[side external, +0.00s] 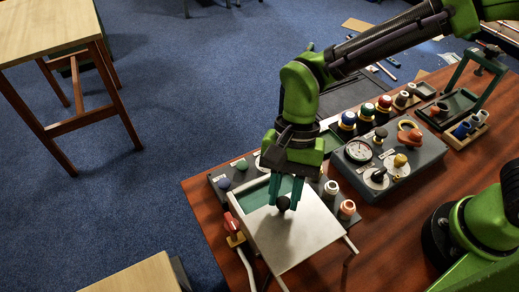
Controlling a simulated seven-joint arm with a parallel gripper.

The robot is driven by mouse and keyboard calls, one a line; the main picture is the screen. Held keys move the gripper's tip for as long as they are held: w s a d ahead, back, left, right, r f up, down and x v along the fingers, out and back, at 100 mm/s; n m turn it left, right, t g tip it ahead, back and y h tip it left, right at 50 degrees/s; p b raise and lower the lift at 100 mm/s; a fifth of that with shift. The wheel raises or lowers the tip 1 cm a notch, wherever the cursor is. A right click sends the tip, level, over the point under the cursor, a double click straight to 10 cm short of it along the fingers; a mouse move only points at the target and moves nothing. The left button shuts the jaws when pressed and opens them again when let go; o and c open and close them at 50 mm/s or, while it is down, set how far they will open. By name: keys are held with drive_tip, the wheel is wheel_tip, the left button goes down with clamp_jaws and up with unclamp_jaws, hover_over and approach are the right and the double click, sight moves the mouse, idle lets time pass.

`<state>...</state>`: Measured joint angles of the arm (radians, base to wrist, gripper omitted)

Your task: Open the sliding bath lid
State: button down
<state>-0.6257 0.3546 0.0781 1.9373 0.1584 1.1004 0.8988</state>
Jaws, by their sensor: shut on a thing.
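The sliding bath lid (299,240) is a pale flat plate near the front left of the wooden table. It covers the near part of the bath (250,198), and a green inside shows along the far edge. A round black knob (283,203) stands on the lid. My gripper (284,198) points down over the lid with its teal fingers shut on the knob. The fingers hide part of the knob and of the bath behind it.
A grey panel (404,165) with a dial, knobs and an orange handle stands right of the bath. Several coloured caps (366,112) stand behind it. A red-handled valve (232,222) is close at the bath's left. Metal rods (351,245) jut out beside the lid.

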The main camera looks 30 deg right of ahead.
drive_tip(key=shift+s, duration=1.25)
drive_tip(key=c, duration=0.9)
unclamp_jaws()
drive_tip(key=v, duration=1.7)
drive_tip(key=shift+w, duration=0.1)
